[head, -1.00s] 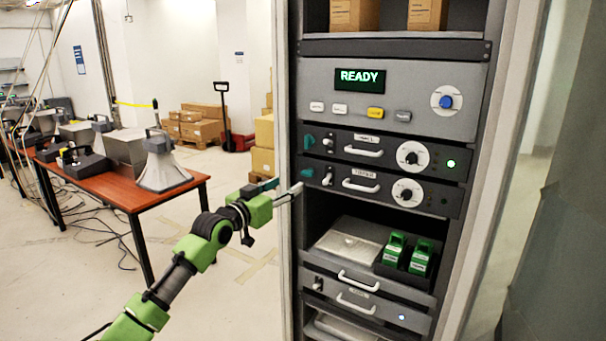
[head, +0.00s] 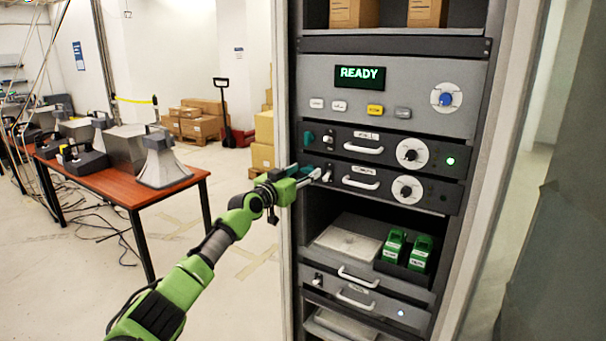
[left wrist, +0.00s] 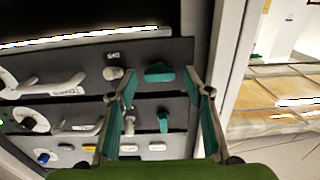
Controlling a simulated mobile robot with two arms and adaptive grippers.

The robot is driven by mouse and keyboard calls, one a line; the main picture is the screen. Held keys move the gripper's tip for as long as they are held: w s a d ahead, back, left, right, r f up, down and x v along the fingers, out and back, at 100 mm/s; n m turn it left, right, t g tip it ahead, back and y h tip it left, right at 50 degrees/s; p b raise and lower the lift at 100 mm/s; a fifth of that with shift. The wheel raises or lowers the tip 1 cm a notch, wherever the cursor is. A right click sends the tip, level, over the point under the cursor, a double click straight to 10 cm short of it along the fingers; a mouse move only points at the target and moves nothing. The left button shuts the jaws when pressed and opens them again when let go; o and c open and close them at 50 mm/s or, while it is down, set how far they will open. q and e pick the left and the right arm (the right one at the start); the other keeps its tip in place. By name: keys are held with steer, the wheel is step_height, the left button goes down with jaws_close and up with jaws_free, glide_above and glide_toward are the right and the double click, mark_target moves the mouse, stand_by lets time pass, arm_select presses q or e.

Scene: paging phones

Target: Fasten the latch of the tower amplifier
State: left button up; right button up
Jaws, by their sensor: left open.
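Two dark amplifier units sit one above the other in the rack, their labels too blurred to read surely. The upper unit (head: 383,135) has a teal latch (head: 308,138) at its left edge. The lower unit (head: 330,172) has its latch hidden by my gripper in the head view. The left wrist view is upside down and shows the lower unit's teal latch (left wrist: 158,72) lying sideways, and the upper unit's latch (left wrist: 163,118) pointing lengthwise. My left gripper (head: 307,173) is open at the lower unit's left end, its fingertips (left wrist: 160,77) either side of that latch. Contact cannot be told.
The rack's left upright (head: 284,240) stands close beside my gripper. Small toggle switches (left wrist: 113,73) sit next to the latches. Handles (head: 360,182) and white dials (head: 407,189) lie further right. Below is a bay with green handsets (head: 394,247). A red table (head: 110,185) stands left.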

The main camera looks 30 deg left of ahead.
arm_select(q)
steer(key=shift+c, duration=0.4)
steer(key=c, duration=1)
steer(key=shift+n, duration=0.3)
steer(key=n, duration=0.3)
steer(key=shift+b, duration=0.4)
steer(key=n, duration=0.3)
steer(key=shift+n, duration=0.3)
steer(key=n+p, duration=0.1)
steer(key=n, duration=0.4)
steer(key=shift+a, duration=0.1)
steer(key=n+p, duration=0.2)
steer(key=n, duration=0.3)
steer(key=shift+a+n, duration=0.1)
steer(key=shift+n, duration=0.2)
steer(key=shift+f, duration=0.1)
